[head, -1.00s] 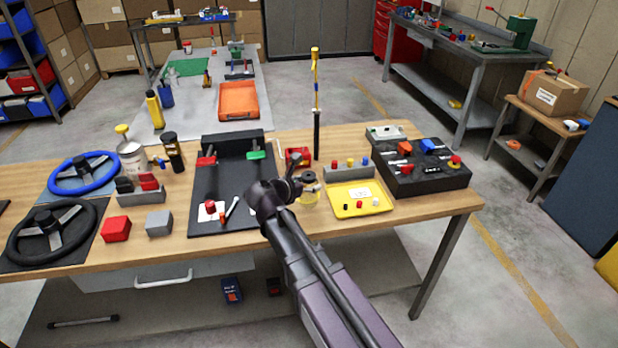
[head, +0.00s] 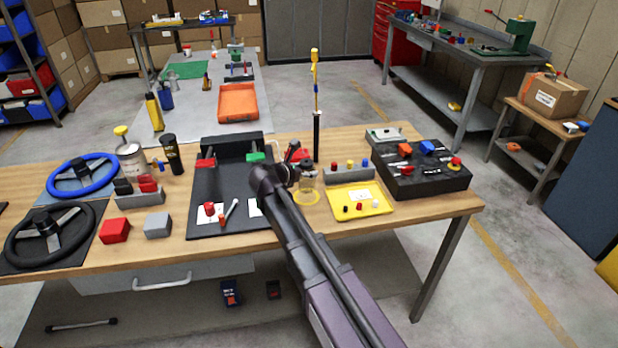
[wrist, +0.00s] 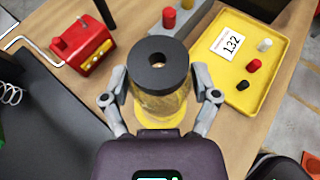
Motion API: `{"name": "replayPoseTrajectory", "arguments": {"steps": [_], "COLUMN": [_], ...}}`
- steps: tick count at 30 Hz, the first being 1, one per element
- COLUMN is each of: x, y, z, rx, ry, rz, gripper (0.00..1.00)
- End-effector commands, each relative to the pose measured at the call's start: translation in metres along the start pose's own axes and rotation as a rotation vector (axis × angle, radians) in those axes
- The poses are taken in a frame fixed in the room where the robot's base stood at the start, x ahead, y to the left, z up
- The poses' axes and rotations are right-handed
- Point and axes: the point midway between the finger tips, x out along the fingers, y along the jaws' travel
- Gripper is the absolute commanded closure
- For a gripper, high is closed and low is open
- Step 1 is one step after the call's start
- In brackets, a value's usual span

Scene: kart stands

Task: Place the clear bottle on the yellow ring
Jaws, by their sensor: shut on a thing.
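The clear bottle (wrist: 160,100) has a dark, round top with a hole in its middle. My gripper (wrist: 161,98) is shut on its sides, one finger on each side, in the wrist view. In the head view the bottle (head: 308,182) stands upright beside the gripper's end (head: 299,172). The yellow ring (head: 307,203) lies on the wooden table directly below or around the bottle's base. The bottle hides part of the ring, and I cannot tell whether its base touches the table.
A yellow tray (head: 375,211) with small knobs is close on the right. A red box with a crank (wrist: 84,45) stands behind left. A black mat (head: 205,225) lies left, a grey block with coloured buttons (head: 348,172) behind right. A tall post (head: 317,130) rises behind.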

Motion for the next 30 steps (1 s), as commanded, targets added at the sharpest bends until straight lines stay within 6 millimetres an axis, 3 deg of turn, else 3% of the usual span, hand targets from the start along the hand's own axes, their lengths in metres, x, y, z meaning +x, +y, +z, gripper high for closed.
{"name": "replayPoseTrajectory", "arguments": {"steps": [3, 15, 30], "x": [0.009, 0.02, 0.021], "y": [0.01, 0.007, 0.008], "z": [0.002, -0.029, -0.032], "rx": [0.0, 0.0, 0.0], "ry": [0.0, 0.0, 0.0], "rz": [0.0, 0.001, 0.001], "gripper": [0.7, 0.7, 0.7]}}
